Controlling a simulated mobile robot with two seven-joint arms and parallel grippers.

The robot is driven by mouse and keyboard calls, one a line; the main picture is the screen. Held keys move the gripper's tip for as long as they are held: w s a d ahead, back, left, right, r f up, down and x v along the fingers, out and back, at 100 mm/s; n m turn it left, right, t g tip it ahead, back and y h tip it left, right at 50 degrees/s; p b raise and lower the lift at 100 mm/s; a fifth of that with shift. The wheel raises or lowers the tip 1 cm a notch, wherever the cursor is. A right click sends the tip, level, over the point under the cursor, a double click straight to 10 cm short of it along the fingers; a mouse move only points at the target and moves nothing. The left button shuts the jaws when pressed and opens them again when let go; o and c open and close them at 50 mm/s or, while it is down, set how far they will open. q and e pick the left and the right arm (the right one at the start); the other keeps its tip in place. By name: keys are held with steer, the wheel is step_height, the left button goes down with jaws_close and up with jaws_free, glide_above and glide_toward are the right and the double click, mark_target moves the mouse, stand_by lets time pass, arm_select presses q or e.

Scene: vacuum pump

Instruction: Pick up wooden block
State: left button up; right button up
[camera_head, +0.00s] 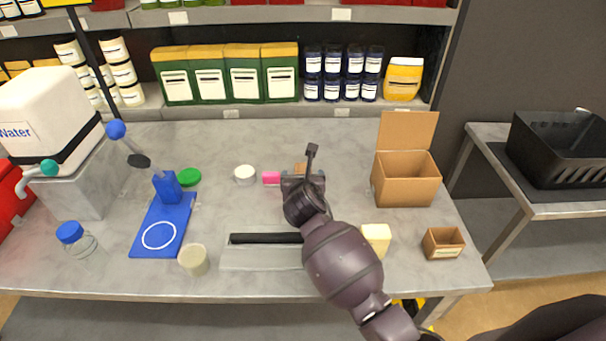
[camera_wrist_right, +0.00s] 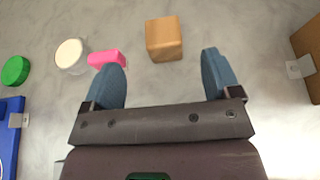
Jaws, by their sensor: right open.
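The wooden block (camera_wrist_right: 164,39) is a tan cube lying on the grey table. In the right wrist view it sits ahead of my right gripper (camera_wrist_right: 160,82), roughly between the lines of the two blue fingers and apart from them. The gripper is open and empty. In the head view only a small part of the block (camera_head: 300,167) shows behind my right gripper (camera_head: 302,184), which covers the rest. My left gripper is not in either view.
A pink block (camera_wrist_right: 107,58) and a white round container (camera_wrist_right: 71,54) lie left of the wooden block. An open cardboard box (camera_head: 406,184) stands to the right. A blue pump stand (camera_head: 163,226) is on the left. The table behind the block is clear.

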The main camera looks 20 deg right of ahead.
mark_target(303, 172)
steer(key=shift+s+f+b+x, duration=0.1)
steer(key=shift+f+b+x, duration=0.1)
steer(key=shift+x, duration=1.2)
steer(key=shift+s+f+b+x, duration=0.1)
steer(key=shift+f+x, duration=0.1)
steer(key=shift+x, duration=1.2)
steer(key=shift+d, duration=0.1)
steer(key=shift+c, duration=0.3)
steer(key=c, duration=1)
